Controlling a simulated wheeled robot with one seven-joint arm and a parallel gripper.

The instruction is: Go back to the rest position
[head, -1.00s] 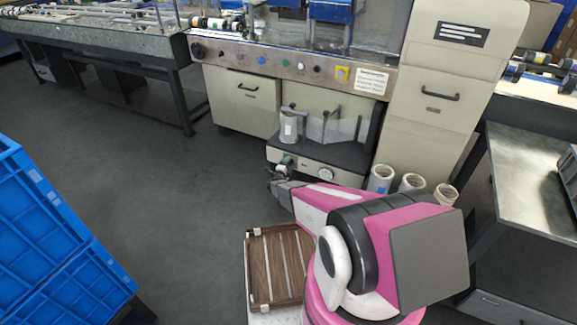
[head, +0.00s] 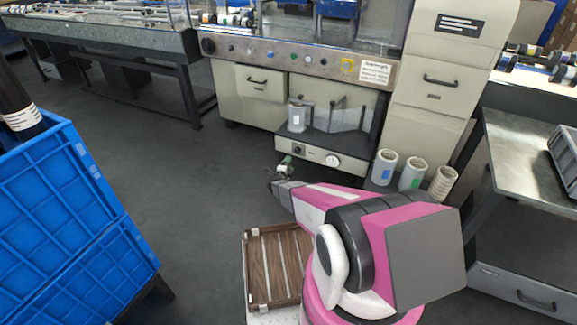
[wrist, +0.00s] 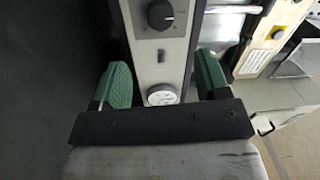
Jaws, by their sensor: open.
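My gripper (wrist: 160,88) shows in the wrist view with its two green fingers spread apart and nothing between them. In the head view my gripper (head: 285,165) is small, in front of the left end of that low unit (head: 335,160). My pink and white arm reaches forward from the lower right. The exact gap between the fingers and the panel cannot be told.
A slatted brown wooden tray (head: 248,270) lies beside my arm. Blue crates (head: 70,220) stand at the left, with a dark roll (head: 15,100) in the top one. White rolls (head: 384,167) stand right of the low unit. A metal table (head: 525,160) is at the right. The middle floor is clear.

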